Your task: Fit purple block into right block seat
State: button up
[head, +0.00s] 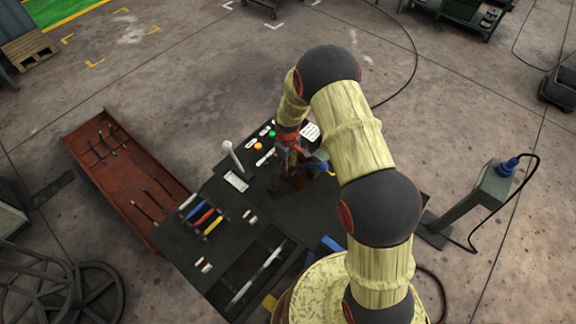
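My arm reaches over a dark work table (205,240) from the lower right. My gripper (291,178) is low over the table's far half, beside a small cluster of red and green-blue parts. It is small and dark here, and its finger opening cannot be made out. I cannot pick out the purple block; it may be hidden by my gripper or arm. I cannot tell which feature is the right block seat. Two small white-and-brown marked spots, one near the table's middle (250,217) and one near its left edge (203,265), show on the tabletop.
Red, blue and yellow-handled tools (203,215) lie on the table. A white post (231,154) stands at its far left edge, near green and orange buttons (258,146). A long rust-red tray (130,172) is left. A grey-green pedestal (482,203) with a blue plug stands right.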

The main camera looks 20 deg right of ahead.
jog(key=shift+o, duration=1.2)
notch_tip(320, 180, up, 12)
